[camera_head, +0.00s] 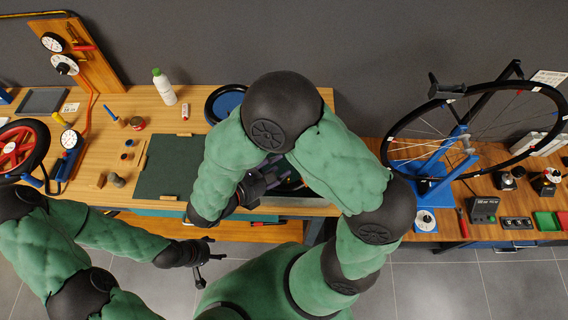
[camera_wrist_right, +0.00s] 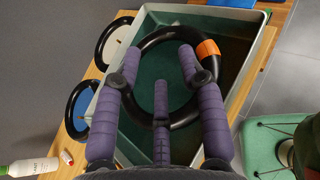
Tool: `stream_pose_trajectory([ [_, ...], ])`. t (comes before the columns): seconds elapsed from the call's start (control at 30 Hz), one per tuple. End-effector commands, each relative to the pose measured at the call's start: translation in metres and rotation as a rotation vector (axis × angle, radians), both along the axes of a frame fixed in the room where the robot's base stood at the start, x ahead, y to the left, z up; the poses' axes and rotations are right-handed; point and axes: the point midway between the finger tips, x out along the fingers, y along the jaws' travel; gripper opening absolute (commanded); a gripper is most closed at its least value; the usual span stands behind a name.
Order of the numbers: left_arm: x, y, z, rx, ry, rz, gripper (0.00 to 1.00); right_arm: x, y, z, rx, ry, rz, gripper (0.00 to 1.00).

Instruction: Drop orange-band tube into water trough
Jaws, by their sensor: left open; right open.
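In the right wrist view the black tube with the orange band (camera_wrist_right: 208,48) lies as a ring within the outline of the grey-rimmed water trough (camera_wrist_right: 262,50), over its green inside. I cannot tell how deep it sits. My right gripper (camera_wrist_right: 156,68) has its purple fingers spread over the ring, open, with no clear grip on it. In the head view my right gripper (camera_head: 262,187) is partly hidden by my arm, above the trough (camera_head: 300,202). My left gripper (camera_head: 203,262) is open and empty in front of the bench.
Black tubes around a blue disc (camera_wrist_right: 82,108) and a white disc (camera_wrist_right: 118,42) lie beside the trough. A white bottle (camera_head: 164,87) stands at the back of the bench. A dark green mat (camera_head: 165,165) is clear. A wheel on a blue stand (camera_head: 430,180) is at the right.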

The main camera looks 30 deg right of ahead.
Motion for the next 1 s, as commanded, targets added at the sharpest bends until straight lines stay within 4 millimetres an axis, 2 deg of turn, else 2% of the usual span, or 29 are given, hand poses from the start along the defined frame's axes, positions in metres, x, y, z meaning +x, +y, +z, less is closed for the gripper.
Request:
stream_pose_trajectory([
  [0.2, 0.000, 0.000, 0.000, 0.000, 0.000, 0.000, 0.64, -0.009, 0.040, 0.017, 0.001, -0.004, 0.006, 0.41],
  [0.43, 0.000, 0.000, 0.000, 0.000, 0.000, 0.000, 0.64, -0.018, 0.072, 0.031, 0.000, -0.004, 0.003, 0.41],
  [0.63, 0.000, 0.000, 0.000, 0.000, 0.000, 0.000, 0.64, -0.021, 0.084, 0.036, 0.000, -0.002, 0.001, 0.41],
  [1.0, 0.000, 0.000, 0.000, 0.000, 0.000, 0.000, 0.64, -0.022, 0.085, 0.036, 0.000, -0.001, 0.000, 0.41],
])
